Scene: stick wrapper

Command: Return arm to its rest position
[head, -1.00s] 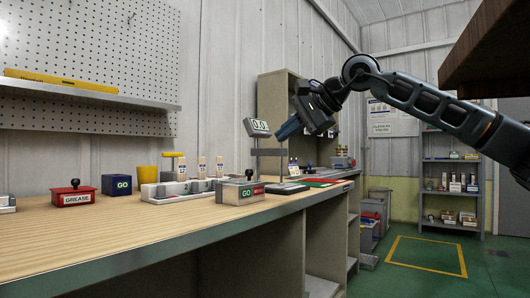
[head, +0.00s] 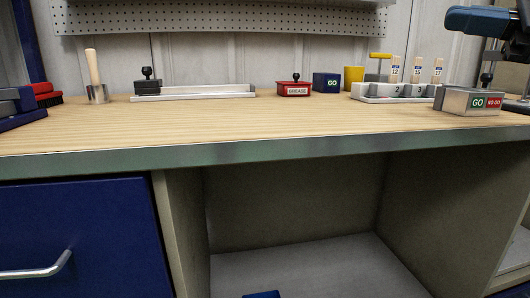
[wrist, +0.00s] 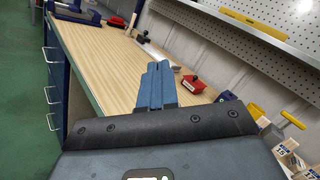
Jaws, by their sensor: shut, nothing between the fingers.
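My gripper shows in the wrist view with its blue fingers (wrist: 157,84) pressed together and nothing between them. It is above the wooden workbench (wrist: 105,75) and touches nothing that I can see. In the head view, part of my gripper (head: 485,20) shows at the upper right edge, above the GO/NO-GO box (head: 468,101). The rest of my arm is mostly outside the head view.
The front bench surface is clear.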

